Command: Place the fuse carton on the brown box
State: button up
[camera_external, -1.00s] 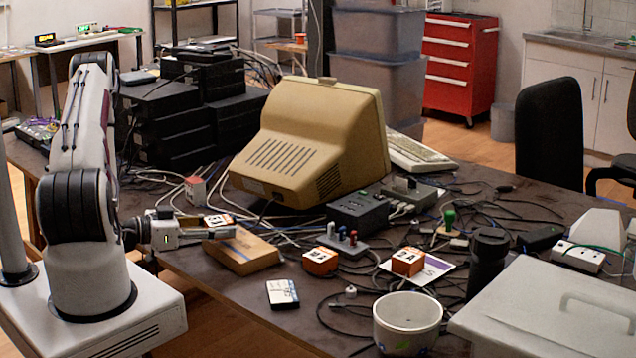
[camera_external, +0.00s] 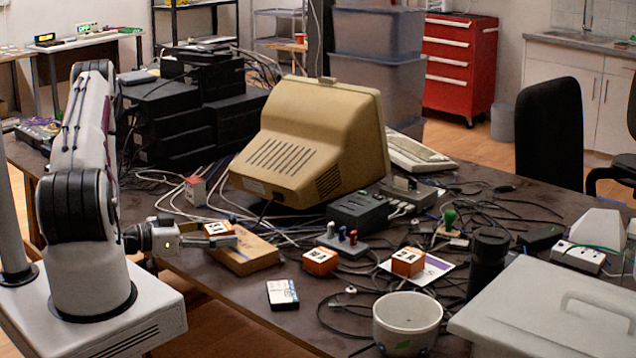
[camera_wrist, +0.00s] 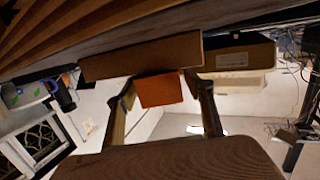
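The fuse carton (camera_external: 217,229) is a small orange and white box held between the two fingers of my gripper (camera_external: 221,234). It also shows as an orange block (camera_wrist: 160,90) between the fingertips in the wrist view, with the fingers close against its sides. The brown box (camera_external: 249,258) lies flat near the table's left front edge. The carton is over its left end, at or very near its top; in the wrist view their edges meet. The near finger hides the carton's lower part in the external view, so I cannot tell full contact.
Two similar orange and white cartons stand to the right, one by the switch block (camera_external: 320,262) and one on a card (camera_external: 408,262). A beige monitor (camera_external: 305,140) stands behind. Cables, a white pot (camera_external: 407,325) and a dark cylinder (camera_external: 487,262) crowd the right side.

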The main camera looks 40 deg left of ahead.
aim_at(207, 232)
jog(key=shift+r, duration=0.15)
jog(key=shift+v, duration=3.75)
jog(key=shift+a, duration=0.1)
